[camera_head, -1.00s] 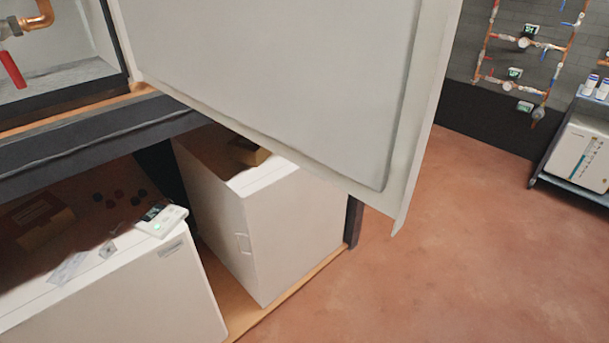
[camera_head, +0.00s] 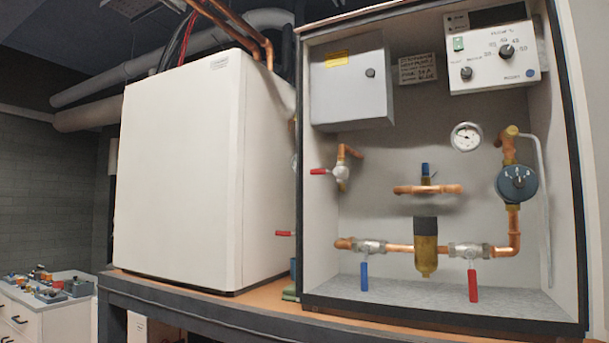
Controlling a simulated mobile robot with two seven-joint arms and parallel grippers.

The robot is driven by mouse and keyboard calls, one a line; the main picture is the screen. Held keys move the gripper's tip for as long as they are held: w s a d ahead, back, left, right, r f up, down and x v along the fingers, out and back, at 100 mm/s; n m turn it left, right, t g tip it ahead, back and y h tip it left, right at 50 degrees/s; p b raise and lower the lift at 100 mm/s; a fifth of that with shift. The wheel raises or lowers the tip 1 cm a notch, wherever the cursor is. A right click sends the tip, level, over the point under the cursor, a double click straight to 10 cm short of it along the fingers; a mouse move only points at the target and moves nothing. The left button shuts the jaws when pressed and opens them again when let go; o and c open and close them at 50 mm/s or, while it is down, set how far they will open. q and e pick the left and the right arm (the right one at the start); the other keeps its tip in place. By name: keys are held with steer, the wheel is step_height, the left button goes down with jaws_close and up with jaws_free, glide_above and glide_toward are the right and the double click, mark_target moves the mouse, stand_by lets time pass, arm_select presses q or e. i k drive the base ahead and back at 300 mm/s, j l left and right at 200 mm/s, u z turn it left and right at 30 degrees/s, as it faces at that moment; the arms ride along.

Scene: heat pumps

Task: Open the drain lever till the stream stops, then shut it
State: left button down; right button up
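An open cabinet (camera_head: 452,309) holds copper pipework with several levers. A blue lever (camera_head: 364,275) and a red lever (camera_head: 473,285) hang straight down from silver valves on the lower pipe. A brass filter body (camera_head: 426,262) with a dark collar sits between them. Another red lever (camera_head: 319,171) points left from a valve higher up. A further red lever (camera_head: 285,233) sticks out level beside the white unit, and its valve is hidden. I cannot tell which is the drain lever, and I see no stream. Neither of my grippers is in view.
A large white unit (camera_head: 182,170) stands left of the cabinet on a dark-edged bench (camera_head: 200,312). A gauge (camera_head: 466,137), a dark round pump (camera_head: 517,183) and a control panel (camera_head: 493,58) are inside the cabinet. A cluttered white drawer unit (camera_head: 60,315) stands far left.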

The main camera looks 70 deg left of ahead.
mark_target(337, 171)
steer(key=u, duration=2.25)
steer(key=i+j+z, duration=0.1)
steer(key=z, duration=0.3)
steer(key=i+j+z, duration=0.15)
steer(key=z, duration=0.2)
steer(key=i+j+z, duration=0.1)
steer(key=j+z, duration=0.15)
steer(key=z, duration=0.15)
steer(key=k+l+u, duration=0.1)
steer(key=k+l, duration=0.2)
steer(key=l, duration=0.2)
steer(key=i+j+z, duration=0.1)
steer(key=i+j, duration=0.2)
steer(key=j, duration=0.25)
steer(key=l+z, duration=0.05)
